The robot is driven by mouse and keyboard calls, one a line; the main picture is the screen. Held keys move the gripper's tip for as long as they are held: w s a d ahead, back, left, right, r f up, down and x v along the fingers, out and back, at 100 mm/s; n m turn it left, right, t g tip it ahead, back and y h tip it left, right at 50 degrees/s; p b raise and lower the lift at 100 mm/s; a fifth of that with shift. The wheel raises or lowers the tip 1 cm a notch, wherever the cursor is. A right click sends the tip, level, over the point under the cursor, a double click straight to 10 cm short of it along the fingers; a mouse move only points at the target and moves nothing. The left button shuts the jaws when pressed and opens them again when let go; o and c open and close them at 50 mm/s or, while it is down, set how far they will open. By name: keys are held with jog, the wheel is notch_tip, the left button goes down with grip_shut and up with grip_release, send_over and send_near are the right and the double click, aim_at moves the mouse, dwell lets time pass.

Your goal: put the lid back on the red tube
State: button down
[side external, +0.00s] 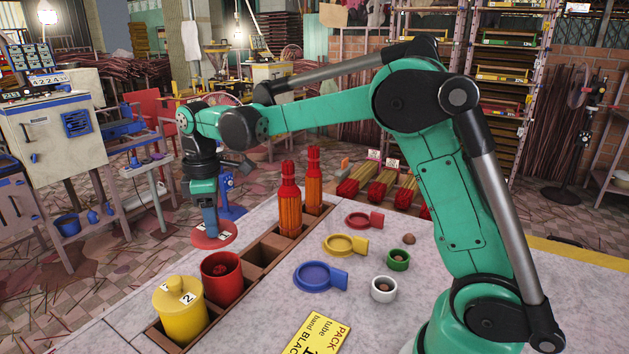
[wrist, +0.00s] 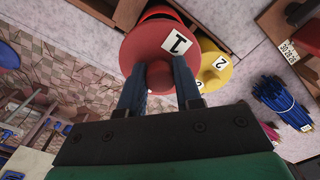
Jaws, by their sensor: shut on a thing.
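The red tube (side external: 222,284) stands upright and open-topped in the wooden rack, with dark red contents inside. The red lid (side external: 202,241), a flat disc labelled 1, is held by my gripper (side external: 211,232) in the air, up and left of the tube in the side view. In the wrist view my gripper (wrist: 159,76) is shut on the knob of the lid (wrist: 148,42), label facing the camera. The lid hides most of what is beneath it; a strip of red shows past its far edge. The lid is apart from the tube in the side view.
A yellow tube (side external: 180,317) with its lid 2 on stands close beside the red tube. Empty rack compartments (side external: 262,254) and two upright red-topped bundles (side external: 290,205) are further along. Blue (side external: 314,276), yellow and red ring-shaped pieces and small cups lie on the table.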

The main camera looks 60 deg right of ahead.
jog(key=shift+f, duration=2.8)
jog(key=shift+f, duration=0.2)
jog(key=shift+c, duration=0.2)
grip_release()
jog(key=shift+r, duration=3.55)
jog(key=shift+c, duration=0.2)
grip_shut()
